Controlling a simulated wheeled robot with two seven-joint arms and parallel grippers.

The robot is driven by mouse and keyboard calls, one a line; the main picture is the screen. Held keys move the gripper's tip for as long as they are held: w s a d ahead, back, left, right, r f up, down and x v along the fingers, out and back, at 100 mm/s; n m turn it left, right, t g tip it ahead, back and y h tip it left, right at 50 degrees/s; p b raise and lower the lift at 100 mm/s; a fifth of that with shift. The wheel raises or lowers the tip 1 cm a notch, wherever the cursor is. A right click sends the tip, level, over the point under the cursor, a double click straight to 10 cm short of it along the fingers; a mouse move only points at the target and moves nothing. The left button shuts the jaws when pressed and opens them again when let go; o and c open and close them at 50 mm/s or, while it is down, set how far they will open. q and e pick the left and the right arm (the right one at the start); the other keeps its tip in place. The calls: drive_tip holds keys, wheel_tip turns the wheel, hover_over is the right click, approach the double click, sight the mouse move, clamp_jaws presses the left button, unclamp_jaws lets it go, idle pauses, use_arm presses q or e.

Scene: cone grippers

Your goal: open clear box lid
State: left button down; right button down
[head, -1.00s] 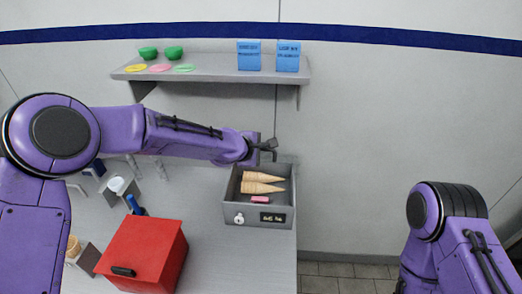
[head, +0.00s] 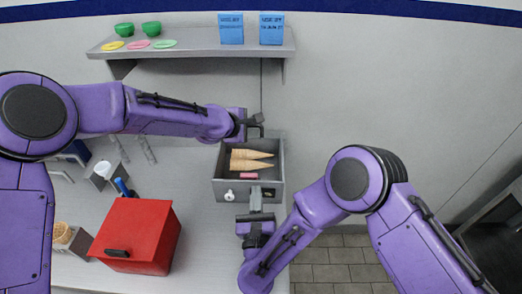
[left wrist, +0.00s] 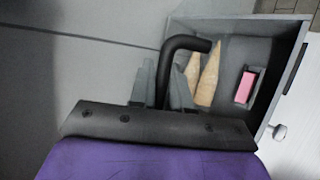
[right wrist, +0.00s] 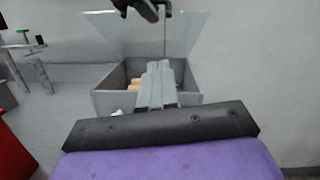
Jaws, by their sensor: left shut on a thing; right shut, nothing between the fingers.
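The grey box (head: 219,190) stands at the right end of the counter, with cones and a pink block inside. Its clear lid (right wrist: 110,38) is tilted up at the back in the right wrist view and is hard to see in the head view. My left gripper (head: 254,124) is above the back of the box, shut on the black lid handle (left wrist: 186,44). My right gripper (head: 257,196) is shut and empty at the front of the box, covering part of its front label. The box also shows behind its fingers in the right wrist view (right wrist: 110,103).
A red box (head: 140,235) with a black handle stands left of the grey box. A wall shelf (head: 200,45) holds green bowls, coloured discs and blue cartons. Small holders stand at the counter's left. Right of the counter is open floor (head: 335,265).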

drive_tip(key=w+d+r+m+h, duration=0.1)
drive_tip(key=w+r, duration=0.4)
drive_tip(key=w, duration=0.7)
drive_tip(key=shift+m, duration=0.8)
